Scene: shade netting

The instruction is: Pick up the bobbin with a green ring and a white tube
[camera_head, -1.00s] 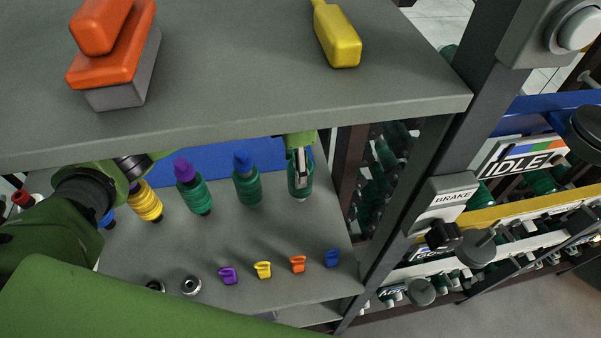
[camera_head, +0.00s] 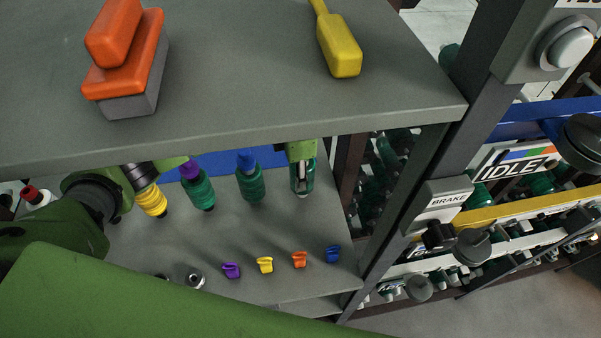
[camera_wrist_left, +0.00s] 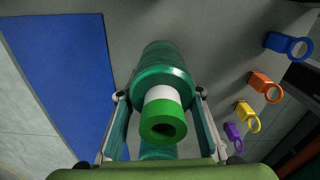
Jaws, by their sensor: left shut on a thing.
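The bobbin with a green ring and a white tube (camera_wrist_left: 161,95) is in the middle of the left wrist view, with dark green thread wound behind the tube. Its open ring end faces the camera. My left gripper (camera_wrist_left: 160,128) has a finger on each side of it and is shut on it. In the head view, this bobbin (camera_head: 303,182) is the rightmost of the row, and my left gripper (camera_head: 302,168) reaches it from above, under the upper shelf. The gripper partly hides the bobbin there. I cannot tell whether it touches the shelf. My right gripper is not in view.
The upper shelf (camera_head: 250,105) overhangs closely. Several small coloured clips (camera_head: 265,265) line the lower shelf's front. A dark post (camera_head: 405,195) rises at right.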

